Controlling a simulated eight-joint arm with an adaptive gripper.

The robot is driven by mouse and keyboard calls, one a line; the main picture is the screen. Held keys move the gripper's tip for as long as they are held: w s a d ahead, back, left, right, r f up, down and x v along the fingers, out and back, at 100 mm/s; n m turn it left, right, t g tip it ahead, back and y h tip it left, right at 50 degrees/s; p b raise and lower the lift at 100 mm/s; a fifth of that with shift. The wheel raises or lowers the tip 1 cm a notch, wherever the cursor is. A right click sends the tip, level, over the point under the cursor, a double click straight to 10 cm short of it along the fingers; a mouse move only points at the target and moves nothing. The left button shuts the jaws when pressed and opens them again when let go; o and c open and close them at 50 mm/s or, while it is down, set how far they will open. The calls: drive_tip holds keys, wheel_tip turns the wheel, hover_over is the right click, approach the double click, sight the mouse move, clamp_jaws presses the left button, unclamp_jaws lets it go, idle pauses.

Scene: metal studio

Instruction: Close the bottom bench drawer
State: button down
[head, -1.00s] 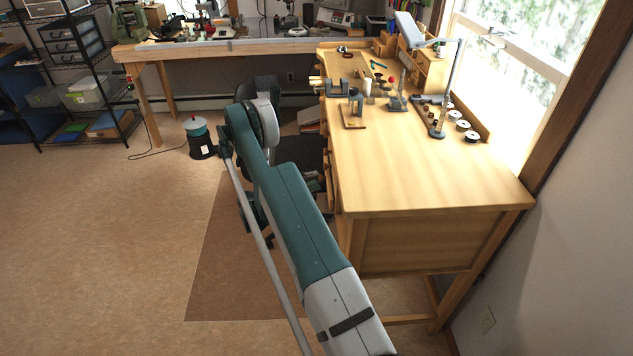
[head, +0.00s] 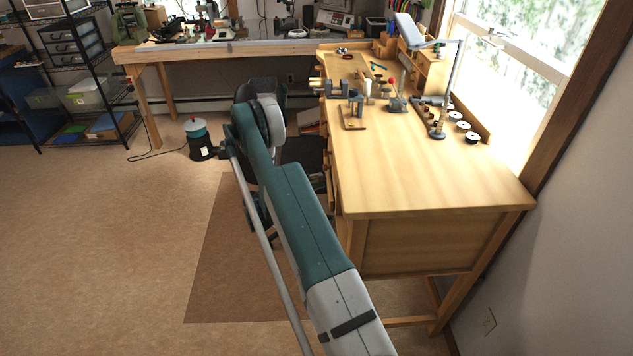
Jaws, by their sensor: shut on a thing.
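The wooden bench (head: 430,180) stands right of centre in the head view, with its top and near end panel in clear sight. Its drawer side faces left, and only a narrow strip of drawer edges (head: 329,165) shows along that side. The bottom drawer cannot be made out; my arm and the bench's edge hide that area, so I cannot tell how far it is open. My arm reaches forward along the bench's left side.
Dark chair-like shapes (head: 302,152) stand left of the bench, behind my arm. A brown mat (head: 215,285) lies on the floor. A teal-and-black canister (head: 199,140) and a wire shelf (head: 100,90) stand at the left. Open floor lies between them and the mat.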

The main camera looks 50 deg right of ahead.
drive_tip(key=shift+s+d, duration=0.9)
drive_tip(key=c, duration=2.1)
unclamp_jaws()
drive_tip(key=shift+s, duration=0.1)
drive_tip(key=shift+c, duration=0.2)
drive_tip(key=shift+a, duration=0.1)
drive_tip(key=v, duration=1.2)
